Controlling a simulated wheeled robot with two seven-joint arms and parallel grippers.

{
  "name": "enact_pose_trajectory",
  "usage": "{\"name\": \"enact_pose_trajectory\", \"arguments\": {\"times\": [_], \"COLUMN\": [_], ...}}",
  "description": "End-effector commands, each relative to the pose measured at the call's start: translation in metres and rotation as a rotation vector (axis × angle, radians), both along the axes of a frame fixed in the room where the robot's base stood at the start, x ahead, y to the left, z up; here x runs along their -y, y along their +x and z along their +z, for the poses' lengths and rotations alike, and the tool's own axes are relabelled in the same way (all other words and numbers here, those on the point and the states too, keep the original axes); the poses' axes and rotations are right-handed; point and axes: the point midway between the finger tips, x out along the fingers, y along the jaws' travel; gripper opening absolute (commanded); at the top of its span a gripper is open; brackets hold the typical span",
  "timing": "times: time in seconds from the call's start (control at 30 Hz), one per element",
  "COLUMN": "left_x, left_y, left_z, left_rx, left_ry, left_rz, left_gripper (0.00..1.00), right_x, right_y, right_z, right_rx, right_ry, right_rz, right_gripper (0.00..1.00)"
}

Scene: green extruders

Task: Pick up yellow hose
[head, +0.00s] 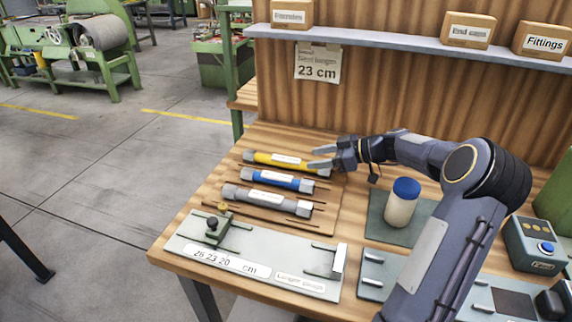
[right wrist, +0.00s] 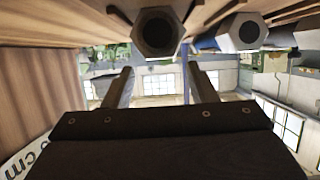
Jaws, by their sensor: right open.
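The yellow hose (head: 262,157) lies on the wooden bench at the back of a row of hoses, with a white label and grey end fittings. My right gripper (head: 318,157) is open at its right end, and the fingers point left along the hose. In the right wrist view the two fingers (right wrist: 162,88) are apart with nothing between them. A grey hexagonal end fitting (right wrist: 157,34), apparently the yellow hose's, shows just beyond and above the gap. I cannot tell whether a finger touches it. My left gripper is not in view.
The blue hose (head: 257,178) and grey hose (head: 240,194) lie in front, between thin rods. A gauge plate (head: 200,250) is at the bench's front. A blue-capped bottle (head: 402,205) stands right on a green mat.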

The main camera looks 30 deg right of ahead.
Motion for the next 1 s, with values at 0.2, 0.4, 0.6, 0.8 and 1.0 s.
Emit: {"name": "enact_pose_trajectory", "arguments": {"times": [0.2, 0.4, 0.6, 0.8, 1.0], "left_x": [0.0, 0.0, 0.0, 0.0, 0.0], "left_y": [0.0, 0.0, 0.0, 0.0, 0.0], "left_z": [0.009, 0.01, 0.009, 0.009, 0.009], "left_rx": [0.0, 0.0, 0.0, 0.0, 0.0], "left_ry": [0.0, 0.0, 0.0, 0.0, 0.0], "left_rz": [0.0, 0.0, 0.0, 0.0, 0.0], "left_gripper": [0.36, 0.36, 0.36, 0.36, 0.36], "right_x": [-0.023, -0.033, -0.033, -0.033, -0.033], "right_y": [0.021, 0.035, 0.035, 0.035, 0.035], "right_z": [-0.009, -0.018, -0.018, -0.018, -0.018], "right_rx": [-0.004, -0.003, -0.003, -0.003, -0.003], "right_ry": [0.003, 0.0, -0.002, -0.001, -0.001], "right_rz": [0.003, -0.001, -0.001, 0.0, 0.0], "right_gripper": [0.52, 0.52, 0.52, 0.28, 0.02]}}
